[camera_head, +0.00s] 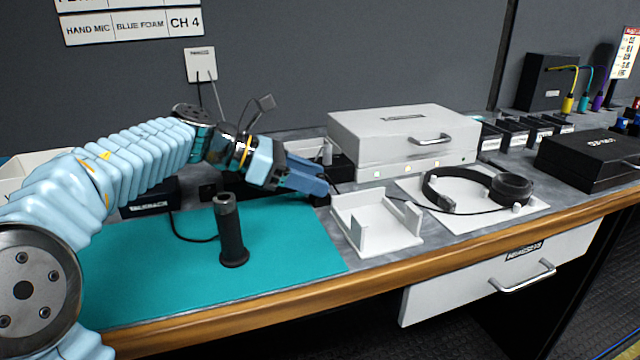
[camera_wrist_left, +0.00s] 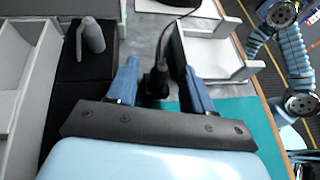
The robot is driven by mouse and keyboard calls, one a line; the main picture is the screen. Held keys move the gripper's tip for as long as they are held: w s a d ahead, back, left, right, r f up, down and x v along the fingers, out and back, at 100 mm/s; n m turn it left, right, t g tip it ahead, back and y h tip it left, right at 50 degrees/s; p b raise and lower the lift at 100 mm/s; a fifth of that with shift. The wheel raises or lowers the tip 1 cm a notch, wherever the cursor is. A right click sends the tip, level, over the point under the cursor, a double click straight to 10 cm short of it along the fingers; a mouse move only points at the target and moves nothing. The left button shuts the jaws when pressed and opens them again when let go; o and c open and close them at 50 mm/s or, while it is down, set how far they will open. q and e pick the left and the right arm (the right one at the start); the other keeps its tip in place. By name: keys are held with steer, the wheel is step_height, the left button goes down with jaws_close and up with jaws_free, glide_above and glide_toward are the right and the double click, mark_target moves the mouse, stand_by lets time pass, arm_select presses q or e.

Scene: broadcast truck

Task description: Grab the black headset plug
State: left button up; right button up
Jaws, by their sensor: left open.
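My left gripper (camera_head: 318,183) reaches in from the left over the back of the counter, with its blue fingers apart. In the left wrist view the black headset plug (camera_wrist_left: 156,82) lies between the two open fingers (camera_wrist_left: 158,76), with a gap on each side, and its cable leads away upward. In the head view the fingers hide the plug. The black headset (camera_head: 510,189) rests on a white board (camera_head: 465,218) to the right, and its thin cable runs left toward the gripper. My right gripper is not seen.
A white open holder (camera_head: 378,238) stands just right of the fingers. A black handle-shaped device (camera_head: 232,235) stands upright on the teal mat (camera_head: 290,255). A white case (camera_head: 400,130) stands behind. The left wrist view shows a grey upright piece (camera_wrist_left: 92,38) left of the fingers.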

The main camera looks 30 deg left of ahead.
arm_select(q)
steer(key=shift+w+d+f, duration=0.1)
steer(key=shift+d, duration=0.05)
jaws_close()
stand_by(0.4)
steer(key=shift+r, duration=0.35)
step_height(320, 180, up, 2)
steer(key=shift+r, duration=0.2)
steer(key=s+d+r, duration=0.8)
steer(key=d+r, duration=0.2)
steer(key=d, duration=0.1)
steer(key=shift+s, duration=0.25)
